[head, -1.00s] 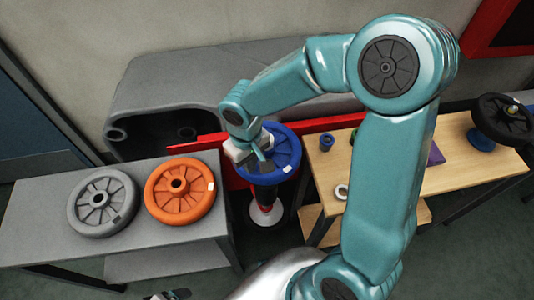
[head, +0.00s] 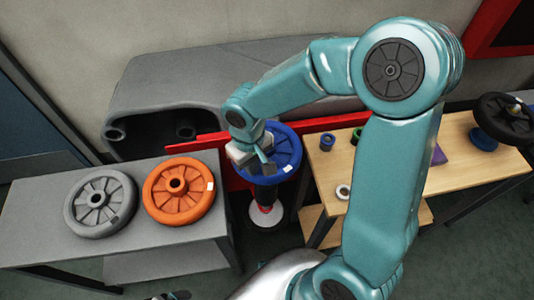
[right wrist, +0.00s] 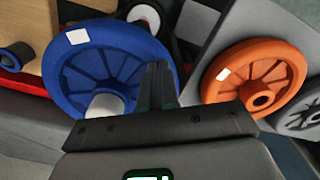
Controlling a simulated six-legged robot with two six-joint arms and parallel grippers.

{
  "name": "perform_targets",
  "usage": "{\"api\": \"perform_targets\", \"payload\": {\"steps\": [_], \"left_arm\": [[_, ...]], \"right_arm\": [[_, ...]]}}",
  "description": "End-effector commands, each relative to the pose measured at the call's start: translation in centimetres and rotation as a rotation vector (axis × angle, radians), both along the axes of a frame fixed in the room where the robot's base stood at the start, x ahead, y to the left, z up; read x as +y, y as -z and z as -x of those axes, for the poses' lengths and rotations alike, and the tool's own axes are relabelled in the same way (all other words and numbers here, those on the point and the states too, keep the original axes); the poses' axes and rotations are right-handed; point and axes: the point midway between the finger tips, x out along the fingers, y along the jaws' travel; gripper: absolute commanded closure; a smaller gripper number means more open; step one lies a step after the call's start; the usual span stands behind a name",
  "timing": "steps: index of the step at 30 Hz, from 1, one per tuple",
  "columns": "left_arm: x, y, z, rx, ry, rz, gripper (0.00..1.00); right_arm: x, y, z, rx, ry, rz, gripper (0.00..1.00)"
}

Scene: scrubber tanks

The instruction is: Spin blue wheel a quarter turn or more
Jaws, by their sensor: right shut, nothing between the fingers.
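The blue wheel (head: 289,146) lies face up on a dark post with a round white foot, between two tables. A white patch marks its rim on the near right side. My right gripper (head: 268,166) is shut and empty, over the left part of the wheel and partly hiding it. In the right wrist view the closed fingers (right wrist: 158,86) stand at the rim of the blue wheel (right wrist: 98,58), over its edge; I cannot tell whether they touch it. The white patch shows at the upper left there.
An orange wheel (head: 178,208) and a grey wheel (head: 88,222) lie on the grey table (head: 35,222) at left. The wooden table (head: 385,165) at right holds small rings and a black wheel (head: 498,117). A red bar (head: 325,123) runs behind the blue wheel.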

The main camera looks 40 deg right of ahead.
Motion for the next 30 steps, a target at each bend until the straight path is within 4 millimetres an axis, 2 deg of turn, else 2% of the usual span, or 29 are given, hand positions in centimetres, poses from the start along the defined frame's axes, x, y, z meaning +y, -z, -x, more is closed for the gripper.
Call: {"api": "perform_targets", "payload": {"steps": [6, 14, 24, 30], "left_arm": [[0.0, 0.2, 0.0, 0.000, 0.000, 0.000, 0.15], [0.0, 0.2, 0.0, 0.000, 0.000, 0.000, 0.15], [0.0, 0.6, 0.0, 0.000, 0.000, 0.000, 0.15], [0.0, 0.6, 0.0, 0.000, 0.000, 0.000, 0.15]], "right_arm": [[-0.7, -0.1, 1.5, 0.000, -0.001, 0.000, 1.00], [-0.8, -0.1, 1.5, 0.000, -0.001, 0.000, 1.00], [-2.2, 0.1, 3.1, 0.000, 0.001, 0.000, 1.00], [-2.2, 0.1, 3.1, 0.000, -0.001, 0.000, 1.00]]}}
